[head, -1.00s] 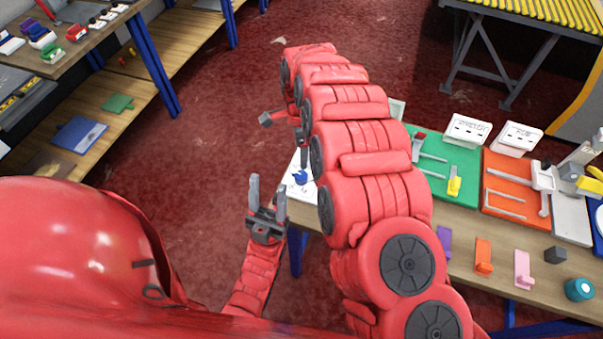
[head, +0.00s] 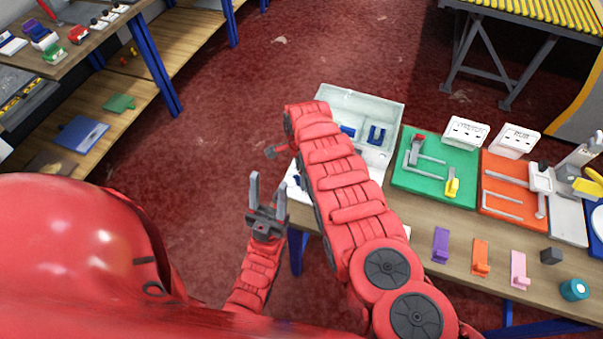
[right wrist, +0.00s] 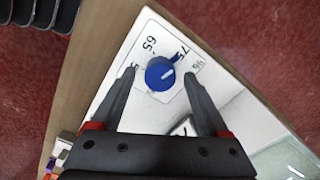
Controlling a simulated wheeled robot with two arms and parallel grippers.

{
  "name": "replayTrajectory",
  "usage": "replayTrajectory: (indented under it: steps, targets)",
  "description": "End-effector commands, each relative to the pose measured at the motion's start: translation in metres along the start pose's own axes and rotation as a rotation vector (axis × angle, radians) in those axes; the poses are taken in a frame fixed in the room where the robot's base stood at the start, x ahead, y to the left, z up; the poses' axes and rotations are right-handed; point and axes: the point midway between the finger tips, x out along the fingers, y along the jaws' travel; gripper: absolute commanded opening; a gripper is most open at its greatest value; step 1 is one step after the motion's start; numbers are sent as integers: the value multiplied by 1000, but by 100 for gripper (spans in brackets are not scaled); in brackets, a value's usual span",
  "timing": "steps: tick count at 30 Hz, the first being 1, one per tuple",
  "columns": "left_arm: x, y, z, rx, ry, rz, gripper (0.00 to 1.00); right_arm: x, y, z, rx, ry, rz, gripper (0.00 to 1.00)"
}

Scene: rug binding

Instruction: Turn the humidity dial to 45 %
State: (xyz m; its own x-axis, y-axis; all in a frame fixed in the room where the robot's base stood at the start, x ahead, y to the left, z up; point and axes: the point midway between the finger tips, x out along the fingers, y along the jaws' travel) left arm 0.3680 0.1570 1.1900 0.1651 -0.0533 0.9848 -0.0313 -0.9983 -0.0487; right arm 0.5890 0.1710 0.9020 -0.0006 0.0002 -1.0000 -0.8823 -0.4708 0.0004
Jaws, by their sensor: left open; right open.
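The blue humidity dial (right wrist: 160,74) sits on a white plate (right wrist: 140,45) marked 65, 75 and %. A further number beside the left finger is partly hidden. In the head view my right arm mostly covers the plate and dial. My left gripper (head: 268,178) is open and empty, left of the bench.
A clear-lidded case (head: 365,108) with blue parts stands behind my right arm. A green board (head: 430,185) and an orange board (head: 500,190) lie to the right. Purple (head: 441,245), orange (head: 481,257) and pink (head: 519,270) blocks stand along the bench's near edge.

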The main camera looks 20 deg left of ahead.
Motion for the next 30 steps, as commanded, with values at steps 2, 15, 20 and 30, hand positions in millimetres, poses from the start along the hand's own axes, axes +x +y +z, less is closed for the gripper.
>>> replayTrajectory:
  steps: [2, 15, 20, 30]
  targets:
    - [0, 0, 0, 0, 0, 0, 50, 0, 0, 0, 0, 0, 0, 78]
    - [0, 0, 0, 0, 0, 0, 50, 0, 0, 0, 1, 0, 0, 30]
    - [0, 0, 0, 0, 0, 0, 50, 0, 0, 0, 1, 0, -1, 1]
    - [1, 0, 0, 0, 0, 0, 50, -1, 0, -1, -34, 1, 0, 0]
